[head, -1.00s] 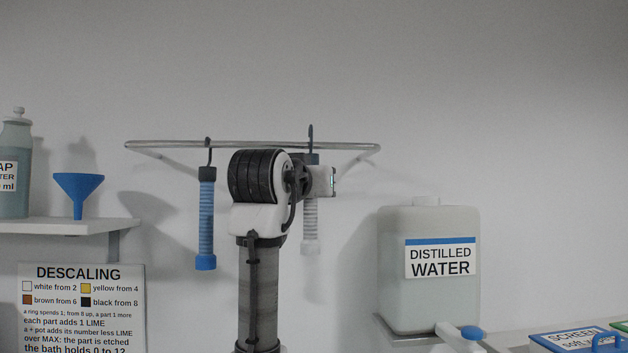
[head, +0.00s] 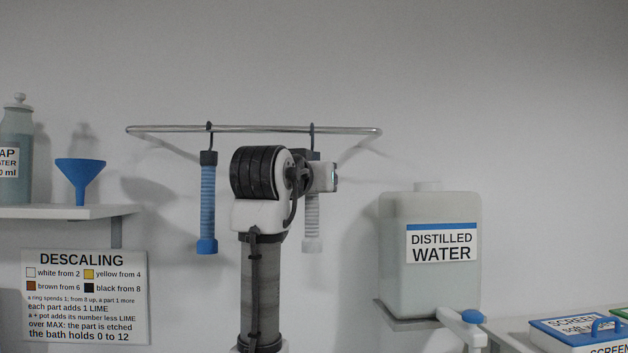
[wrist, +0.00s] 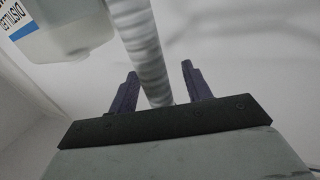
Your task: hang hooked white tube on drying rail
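The hooked white tube (head: 312,215) hangs upright below the drying rail (head: 260,129) in the head view. Its dark hook (head: 312,128) is at the rail, its top just above the bar, and looks seated over it. My gripper (wrist: 160,70) is open in the wrist view, with its two dark fingers on either side of the ribbed tube (wrist: 138,45) and a gap visible on both sides. In the head view my wrist covers part of the tube's upper end, and the fingertips are hidden.
A blue hooked tube (head: 207,210) hangs on the rail to the left. A distilled water canister (head: 430,285) stands on a shelf at right. A blue funnel (head: 80,180) and a bottle (head: 16,140) stand on the left shelf (head: 60,211). The rail's right end is free.

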